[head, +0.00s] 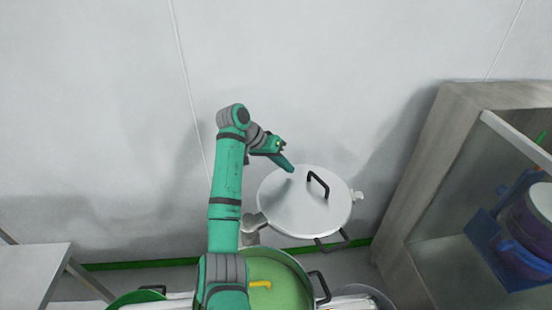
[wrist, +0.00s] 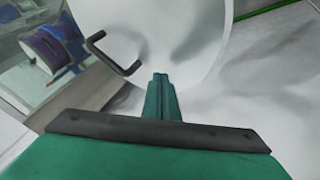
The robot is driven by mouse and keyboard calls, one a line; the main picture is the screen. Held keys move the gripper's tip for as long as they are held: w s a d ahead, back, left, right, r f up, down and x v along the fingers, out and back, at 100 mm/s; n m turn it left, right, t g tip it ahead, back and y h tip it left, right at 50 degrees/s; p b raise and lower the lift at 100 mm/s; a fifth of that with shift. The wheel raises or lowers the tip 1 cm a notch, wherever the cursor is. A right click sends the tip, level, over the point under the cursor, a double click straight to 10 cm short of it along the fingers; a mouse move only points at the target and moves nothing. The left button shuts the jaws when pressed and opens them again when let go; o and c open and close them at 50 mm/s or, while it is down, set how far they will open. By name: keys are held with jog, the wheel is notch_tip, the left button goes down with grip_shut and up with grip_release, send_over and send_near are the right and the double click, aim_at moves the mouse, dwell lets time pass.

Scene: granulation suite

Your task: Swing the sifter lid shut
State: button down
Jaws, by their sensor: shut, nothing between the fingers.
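The sifter lid (head: 290,210) is a round, pale metal disc with a black bar handle (head: 318,185). It stands open, swung off to the back of a round green-lined vessel (head: 285,292), which looks like the sifter body. A grey joint-like part (head: 252,226) sits at the lid's left edge. My gripper (head: 288,166) is shut and empty at the lid's upper left edge. In the wrist view, the shut fingertips (wrist: 160,80) are in front of the lid (wrist: 190,35), with its handle (wrist: 122,70) to the left. I cannot tell whether they touch.
A grey cabinet (head: 425,165) with blue and purple items (head: 520,235) stands at the right. A pale table (head: 30,268) is at the lower left. A plain wall (head: 330,70) is behind. My arm crosses the vessel's left side. A yellow part (head: 260,283) shows in the vessel.

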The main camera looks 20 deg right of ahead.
aim_at(306, 178)
jog(key=shift+s+d+f, duration=0.35)
jog(key=shift+s+d, duration=0.1)
jog(key=shift+d, duration=0.15)
jog(key=shift+s+d+f, duration=0.35)
jog(key=shift+s+d, duration=0.05)
jog(key=shift+d, duration=0.2)
jog(key=shift+s+d, duration=0.5)
jog(key=shift+d, duration=0.05)
jog(key=shift+w, duration=0.1)
